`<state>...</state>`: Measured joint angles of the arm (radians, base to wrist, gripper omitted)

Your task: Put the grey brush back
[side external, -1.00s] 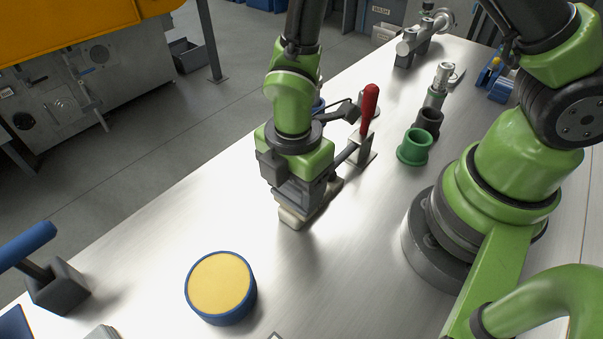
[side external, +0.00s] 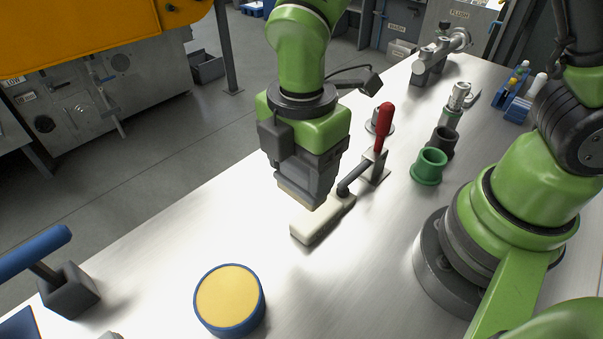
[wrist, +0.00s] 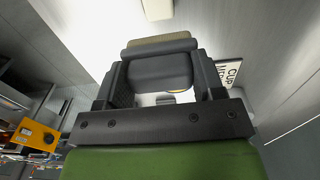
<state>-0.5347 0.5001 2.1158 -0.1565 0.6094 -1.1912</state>
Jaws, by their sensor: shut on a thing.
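My gripper (side external: 300,195) points down over the bench and is shut on a dark grey block with a tan underside, which looks like the grey brush (wrist: 160,72). In the side view my gripper hides most of it; only its tan edge (side external: 294,196) shows below the jaws. It appears held just above a cream block (side external: 312,228) lying on the bench. The cream block also shows in the wrist view (wrist: 157,8).
A red-handled clamp (side external: 384,122) stands beside the cream block, its dark arm reaching to the block's far end. Green (side external: 429,167) and dark (side external: 443,141) cups stand right. A yellow-topped blue round pad (side external: 230,298) is at front. A blue rack (side external: 516,108) stands far right.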

